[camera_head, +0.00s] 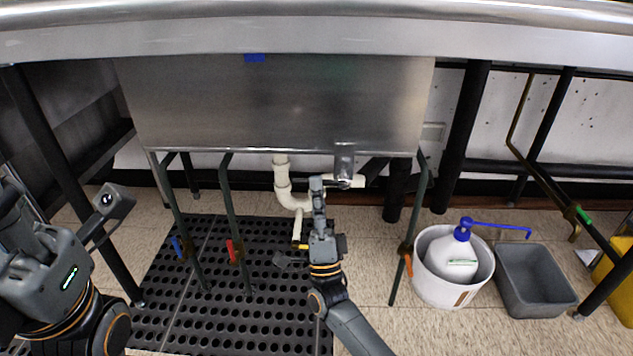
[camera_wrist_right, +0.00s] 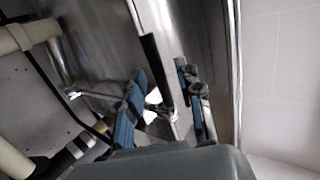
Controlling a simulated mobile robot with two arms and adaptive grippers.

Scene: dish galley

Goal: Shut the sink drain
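The steel sink basin (camera_head: 285,105) hangs under the counter. Below it the cream drain pipe (camera_head: 283,185) bends down to the floor. A metal bracket (camera_head: 344,158) sits at the basin's lower edge, with a short bar at its foot. My right gripper (camera_head: 318,185) is raised just left of this bracket. In the right wrist view its two blue fingers (camera_wrist_right: 162,100) are apart, with a black handle-like bar (camera_wrist_right: 156,68) showing between them; I cannot tell whether they touch it. My left arm is at the left edge; its gripper (camera_head: 12,205) is partly cut off and its fingers are unclear.
Green pipes with a blue valve handle (camera_head: 178,247) and a red one (camera_head: 233,251) stand left of my right arm. A black perforated mat (camera_head: 195,300) covers the floor. A white bucket (camera_head: 440,290) holding a pump bottle (camera_head: 452,258) and a grey bin (camera_head: 535,283) stand at right.

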